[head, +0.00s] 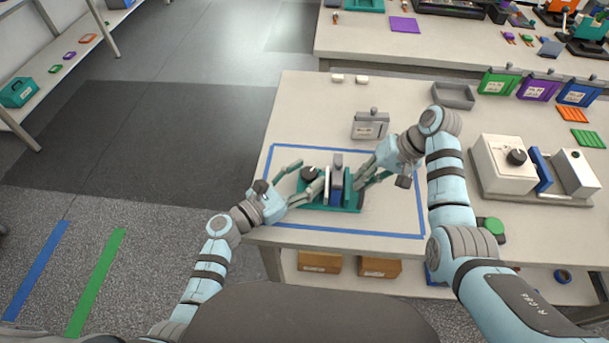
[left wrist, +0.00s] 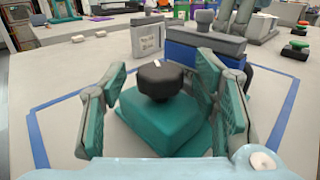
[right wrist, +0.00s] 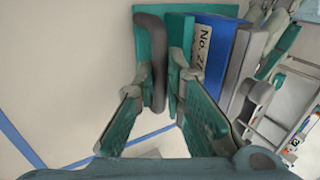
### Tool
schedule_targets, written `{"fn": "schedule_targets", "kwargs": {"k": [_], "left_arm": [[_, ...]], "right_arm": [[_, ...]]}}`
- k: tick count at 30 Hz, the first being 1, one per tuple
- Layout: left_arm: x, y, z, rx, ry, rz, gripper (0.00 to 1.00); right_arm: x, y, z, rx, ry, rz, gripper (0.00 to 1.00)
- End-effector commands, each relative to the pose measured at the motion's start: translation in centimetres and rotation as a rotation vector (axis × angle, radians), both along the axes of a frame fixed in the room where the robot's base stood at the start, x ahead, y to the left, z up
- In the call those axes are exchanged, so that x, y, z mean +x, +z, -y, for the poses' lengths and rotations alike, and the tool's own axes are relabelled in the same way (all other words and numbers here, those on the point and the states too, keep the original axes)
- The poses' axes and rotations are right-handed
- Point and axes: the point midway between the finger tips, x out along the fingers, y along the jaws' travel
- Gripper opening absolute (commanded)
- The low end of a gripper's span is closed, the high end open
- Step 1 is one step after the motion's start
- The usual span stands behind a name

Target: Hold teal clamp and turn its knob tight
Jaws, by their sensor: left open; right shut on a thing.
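The teal clamp (head: 318,207) sits inside the blue tape outline on the table. Its black knob (left wrist: 160,80), with a white mark on top, stands on a teal block at the clamp's left end. My left gripper (head: 307,177) is open, with one finger on each side of the knob and visible gaps to it. My right gripper (head: 361,177) is at the clamp's right end. In the right wrist view its fingers are closed around the clamp's dark grey handle (right wrist: 158,60). A blue cell (right wrist: 214,50) with a white label stands in the clamp, partly hidden.
A grey labelled cell (head: 370,126) stands behind the clamp. A grey tray (head: 453,96) and green, purple and blue cells are farther back. A white machine (head: 505,165) stands at the right. The tape area (head: 395,215) right of the clamp is clear.

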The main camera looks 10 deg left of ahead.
Motion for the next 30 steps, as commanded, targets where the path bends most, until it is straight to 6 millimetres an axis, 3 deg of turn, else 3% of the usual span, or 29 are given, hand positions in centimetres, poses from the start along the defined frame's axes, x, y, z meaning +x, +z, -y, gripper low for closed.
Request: {"fn": "schedule_targets", "kwargs": {"k": [2, 11, 20, 30], "left_arm": [[-0.01, -0.01, -0.01, 0.0, 0.0, 0.0, 0.53], [-0.04, -0.01, -0.03, 0.0, -0.001, 0.0, 0.06], [0.04, -0.08, 0.01, 0.001, -0.042, 0.0, 0.06], [0.35, -0.13, -0.18, 0.003, -0.242, -0.002, 0.06]], "right_arm": [[0.01, -0.02, 0.0, 0.0, -0.001, 0.0, 0.0], [0.0, -0.03, -0.01, 0.0, -0.001, 0.0, 0.0], [0.0, -0.02, -0.02, 0.001, -0.001, 0.0, 0.0], [-0.01, 0.0, -0.08, 0.002, 0.0, 0.0, 0.0]]}}
